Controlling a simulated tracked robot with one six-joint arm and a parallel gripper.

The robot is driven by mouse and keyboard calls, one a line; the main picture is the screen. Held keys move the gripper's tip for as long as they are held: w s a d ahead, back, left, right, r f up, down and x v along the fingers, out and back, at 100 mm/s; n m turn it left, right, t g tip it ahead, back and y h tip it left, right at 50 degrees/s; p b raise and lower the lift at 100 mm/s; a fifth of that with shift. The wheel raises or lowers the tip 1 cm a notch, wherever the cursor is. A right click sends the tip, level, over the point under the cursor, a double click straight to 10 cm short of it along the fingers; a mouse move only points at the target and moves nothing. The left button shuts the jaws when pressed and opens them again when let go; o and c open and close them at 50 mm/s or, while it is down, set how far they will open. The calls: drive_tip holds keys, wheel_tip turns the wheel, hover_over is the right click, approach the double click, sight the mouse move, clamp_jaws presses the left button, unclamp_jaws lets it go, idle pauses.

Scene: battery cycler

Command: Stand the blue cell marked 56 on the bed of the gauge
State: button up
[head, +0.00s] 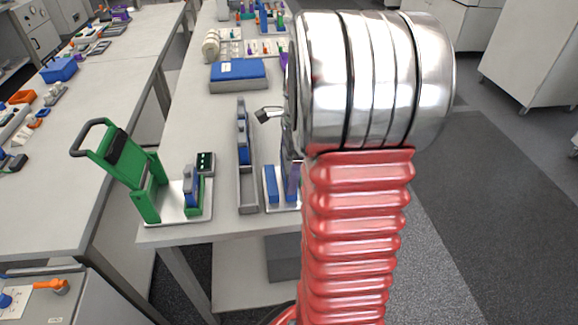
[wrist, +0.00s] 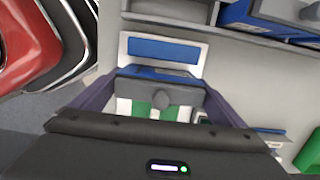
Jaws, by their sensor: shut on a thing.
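My gripper (wrist: 158,97) is shut on a blue cell (wrist: 135,95) with a grey end and a round terminal, seen from above in the wrist view. No number can be read on it. In the head view my gripper (head: 291,172) is mostly hidden behind my arm, over a white tray (head: 284,206) at the bench front. The green gauge (head: 125,160) with its looped handle stands left of it on a pale base plate. A blue part with a grey top (head: 192,187) stands at the gauge's right side; its exact nature is unclear.
A narrow grey rack (head: 248,196) holding blue cells stands between the gauge and the white tray. Another blue piece (head: 270,184) is on the tray. A small dark display (head: 206,162) sits behind the gauge.

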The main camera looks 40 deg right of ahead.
drive_tip(key=o, duration=1.3)
drive_tip(key=shift+f, duration=0.1)
wheel_tip(320, 180, up, 12)
drive_tip(key=d, duration=0.1)
drive_tip(key=shift+s, duration=0.4)
